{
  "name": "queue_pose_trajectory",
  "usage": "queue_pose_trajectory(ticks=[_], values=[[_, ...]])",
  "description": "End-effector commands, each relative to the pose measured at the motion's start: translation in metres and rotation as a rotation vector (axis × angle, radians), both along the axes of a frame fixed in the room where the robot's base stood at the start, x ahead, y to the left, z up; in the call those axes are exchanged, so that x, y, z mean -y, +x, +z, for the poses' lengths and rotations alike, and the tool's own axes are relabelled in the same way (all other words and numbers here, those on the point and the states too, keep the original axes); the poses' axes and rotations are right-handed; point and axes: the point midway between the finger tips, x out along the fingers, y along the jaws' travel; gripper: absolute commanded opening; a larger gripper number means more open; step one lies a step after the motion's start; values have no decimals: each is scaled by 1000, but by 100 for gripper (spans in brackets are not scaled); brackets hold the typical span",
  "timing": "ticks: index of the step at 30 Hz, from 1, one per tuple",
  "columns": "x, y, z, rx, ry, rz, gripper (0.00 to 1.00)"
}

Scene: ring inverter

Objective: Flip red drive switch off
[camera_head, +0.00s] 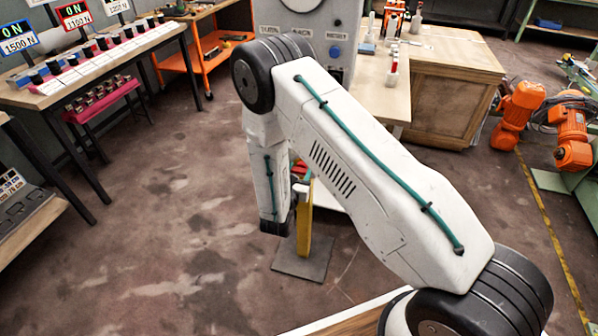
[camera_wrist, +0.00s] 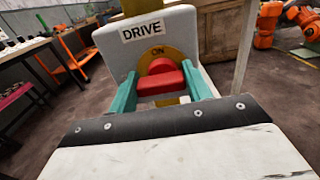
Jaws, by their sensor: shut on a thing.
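The red drive switch (camera_wrist: 163,82) is in the middle of the wrist view, on a grey box (camera_wrist: 188,32) labelled DRIVE. A yellow plate behind the switch reads ON just above it. My gripper (camera_wrist: 160,78) has its two teal fingers on either side of the red lever and is shut on it. In the head view my arm hides most of the box and the gripper; a bit of red (camera_head: 298,168) shows past the arm, above a yellow post (camera_head: 304,232).
The post stands on a flat grey base plate (camera_head: 303,262) on the floor. A bench (camera_head: 100,75) with a row of switches is at the left, an orange cart (camera_head: 205,62) behind it. A wooden cabinet (camera_head: 445,105) and orange robot arms (camera_head: 515,115) are at the right. The floor at left is clear.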

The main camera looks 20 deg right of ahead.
Motion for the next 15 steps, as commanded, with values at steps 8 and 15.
queue_pose_trajectory(ticks=[8, 15], values=[[1, -1, -1, -5, -5, -1, 26], [0, -1, -1, -4, -4, -1, 71]])
